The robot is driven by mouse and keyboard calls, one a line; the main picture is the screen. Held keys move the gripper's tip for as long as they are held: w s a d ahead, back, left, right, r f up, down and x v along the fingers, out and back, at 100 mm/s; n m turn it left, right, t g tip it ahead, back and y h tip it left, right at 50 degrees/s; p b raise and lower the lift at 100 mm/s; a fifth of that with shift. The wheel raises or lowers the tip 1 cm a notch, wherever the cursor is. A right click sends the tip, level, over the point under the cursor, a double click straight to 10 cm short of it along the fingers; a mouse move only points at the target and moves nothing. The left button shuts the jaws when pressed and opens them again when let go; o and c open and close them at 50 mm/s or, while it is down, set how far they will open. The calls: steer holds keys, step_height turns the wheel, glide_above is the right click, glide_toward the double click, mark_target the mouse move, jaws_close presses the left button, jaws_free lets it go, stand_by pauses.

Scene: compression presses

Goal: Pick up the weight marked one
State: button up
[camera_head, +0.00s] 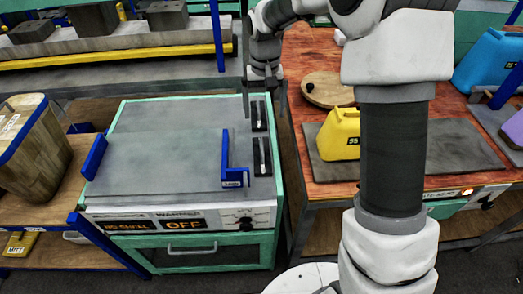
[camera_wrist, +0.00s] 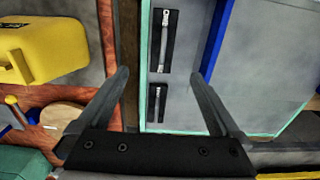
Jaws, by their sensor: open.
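My gripper (camera_head: 265,108) is open and empty, pointing down over the right edge of a green-framed press. Its two fingers also show apart in the wrist view (camera_wrist: 161,78), with the press's black latches between them. A yellow weight (camera_head: 340,135) with a handle stands on a grey mat right of the gripper, partly behind my arm; its label seems to read 55. It also shows at upper left in the wrist view (camera_wrist: 50,50). A blue weight (camera_head: 490,62) and a purple weight (camera_head: 514,127) are at the far right. I cannot make out a one on any.
The press (camera_head: 165,150) has a flat grey top, a blue bracket (camera_head: 236,172) and a sign reading OFF. A wooden bin (camera_head: 35,150) stands left. A round wooden board (camera_head: 325,90) lies on the red-brown table (camera_head: 310,60). Dark blocks (camera_head: 95,18) sit on the back shelf.

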mark_target(262, 145)
step_height(262, 145, down, 12)
steer(key=shift+r+b, duration=0.15)
steer(key=shift+b, duration=0.35)
steer(key=shift+a+f, duration=0.2)
steer(key=shift+f, duration=1.15)
steer(key=shift+a+f, duration=0.15)
steer(key=shift+f, duration=1.15)
jaws_close()
steer(key=shift+r, duration=0.15)
